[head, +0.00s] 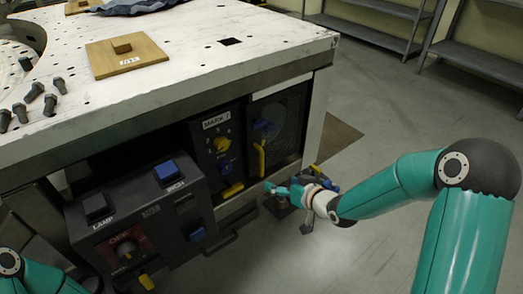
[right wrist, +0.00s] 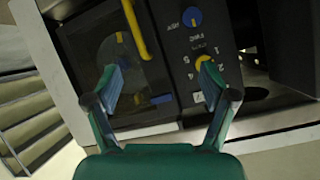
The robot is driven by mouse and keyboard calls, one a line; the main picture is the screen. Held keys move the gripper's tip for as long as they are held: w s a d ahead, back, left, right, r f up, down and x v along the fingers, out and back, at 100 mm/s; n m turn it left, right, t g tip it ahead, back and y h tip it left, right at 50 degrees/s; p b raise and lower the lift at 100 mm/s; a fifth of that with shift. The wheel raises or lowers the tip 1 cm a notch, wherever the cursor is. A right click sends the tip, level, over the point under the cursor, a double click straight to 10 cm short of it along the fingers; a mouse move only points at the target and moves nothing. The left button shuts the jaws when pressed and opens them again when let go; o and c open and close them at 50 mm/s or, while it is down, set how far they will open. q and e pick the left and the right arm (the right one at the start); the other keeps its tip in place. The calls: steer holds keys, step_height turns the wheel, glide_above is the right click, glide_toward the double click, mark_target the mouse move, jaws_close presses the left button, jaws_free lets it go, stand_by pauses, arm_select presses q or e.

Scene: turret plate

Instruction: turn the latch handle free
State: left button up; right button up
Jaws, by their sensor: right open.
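The framed door (head: 284,138) is at the right end of the cabinet under the plate. A small blue piece, which looks like the latch handle (head: 263,125), sits at its upper left. It also shows near the door's edge in the right wrist view (right wrist: 161,99). A yellow pull bar (head: 260,159) stands on the door below it and shows in the right wrist view (right wrist: 135,30). My right gripper (head: 285,186) is open, low and in front of the door, apart from the latch. Its two fingers (right wrist: 162,70) are spread with nothing between them. My left gripper is not in view.
A panel with a yellow dial (head: 222,144) and blue knob (head: 222,167) is left of the door. A grey control box (head: 140,215) juts out farther left. Bolts (head: 34,92) and a wooden board (head: 126,55) lie on the plate (head: 200,60).

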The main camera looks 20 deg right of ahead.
steer(key=w+d+r+n+t+b, duration=0.2)
steer(key=w+d+r+t+b, duration=0.1)
steer(key=b, duration=0.2)
steer(key=n+t+y+b, duration=0.2)
steer(key=b, duration=0.3)
glide_toward(261, 124)
arm_select(q)
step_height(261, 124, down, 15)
steer(key=b, duration=0.1)
steer(key=shift+b, duration=0.4)
arm_select(e)
steer(key=x, duration=0.9)
steer(key=shift+w+a, duration=0.15)
steer(key=shift+w, duration=0.15)
